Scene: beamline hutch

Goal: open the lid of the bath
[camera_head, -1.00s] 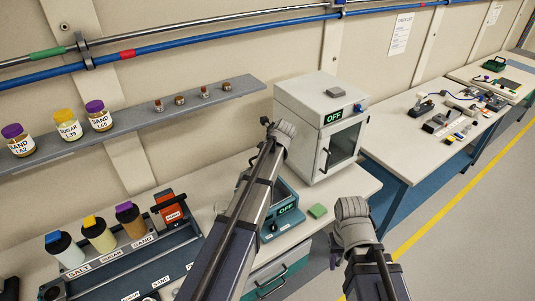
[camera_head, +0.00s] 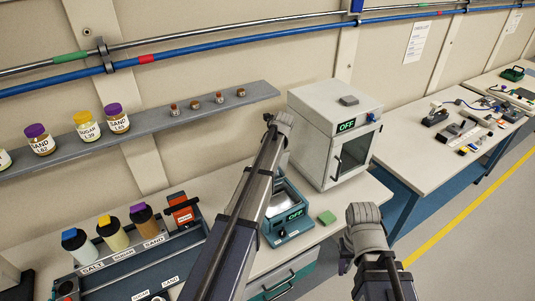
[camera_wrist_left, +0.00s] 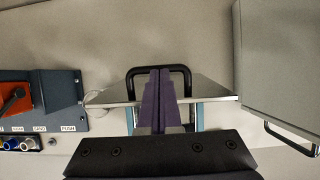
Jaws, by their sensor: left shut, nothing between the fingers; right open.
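The bath (camera_head: 291,229) is a small teal box with a green OFF display, standing on the bench left of the white oven and partly behind my left arm in the head view. In the left wrist view, a grey metal lid (camera_wrist_left: 105,96) with a black loop handle (camera_wrist_left: 187,80) lies ahead. My left gripper (camera_wrist_left: 161,72) is shut and empty, its purple fingers in front of the handle; I cannot tell if they touch it. In the head view my arm hides this gripper and much of the lid, so the lid's angle is unclear. My right gripper (camera_head: 345,264) is open, right of the bench.
The white oven (camera_head: 318,120) stands just right of the bath. A rack (camera_head: 125,264) with several shaker bottles is at the left. A wall shelf (camera_head: 170,121) with jars runs above. Floor is free at the right.

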